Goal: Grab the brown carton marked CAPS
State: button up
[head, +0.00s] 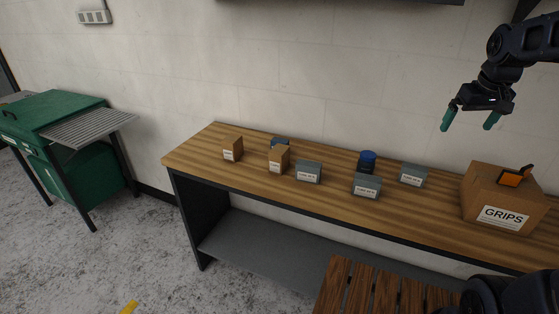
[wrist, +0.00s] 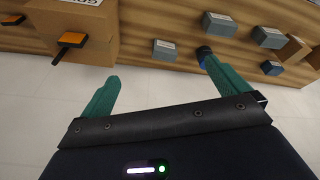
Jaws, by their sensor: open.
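Two small brown cartons stand on the wooden bench, one near its left end (head: 233,149) and one a little to the right (head: 279,158). Each has a white label too small to read, so I cannot tell which is marked CAPS. Brown cartons also show at the right edge of the wrist view (wrist: 293,48). My gripper (head: 468,124) is open and empty, high above the right part of the bench, well to the right of both small cartons. Its green fingers also show spread apart in the wrist view (wrist: 160,70).
Grey labelled boxes (head: 308,172) (head: 367,186) (head: 412,174) and a dark blue can (head: 368,162) stand right of the small cartons. A blue item (head: 281,143) is partly hidden behind one carton. A large GRIPS box (head: 504,197) with an orange-and-black item on top stands at right.

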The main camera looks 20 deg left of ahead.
jog(key=w+a+f+n+g, duration=0.1)
jog(key=w+a+n, duration=0.1)
jog(key=w+a, duration=0.3)
jog(key=w+a+n, duration=0.2)
jog(key=w+a, duration=0.1)
jog(key=a, duration=0.5)
jog(key=n+g, duration=0.2)
jog(key=n, duration=0.7)
send_over(281, 150)
jog(key=shift+h, duration=0.3)
jog(key=f, duration=1.9)
jog(key=shift+s+d+f, duration=0.1)
jog(key=shift+d, duration=0.15)
jog(key=shift+s+a+f, duration=0.1)
jog(key=shift+a+f, duration=0.1)
notch_tip(281, 150, down, 5)
jog(key=shift+f, duration=0.2)
jog(key=shift+w+a+f, duration=0.1)
jog(key=shift+a+f, duration=0.05)
jog(key=shift+f, duration=0.75)
jog(key=shift+w+a+f, duration=0.1)
jog(key=shift+a+f, duration=0.05)
jog(key=shift+f, duration=0.7)
jog(key=shift+w+a+f, duration=0.1)
jog(key=shift+a+f, duration=0.05)
jog(key=shift+f, duration=0.75)
jog(key=shift+r, duration=0.1)
jog(key=c, duration=1.2)
jog(key=shift+o, duration=0.2)
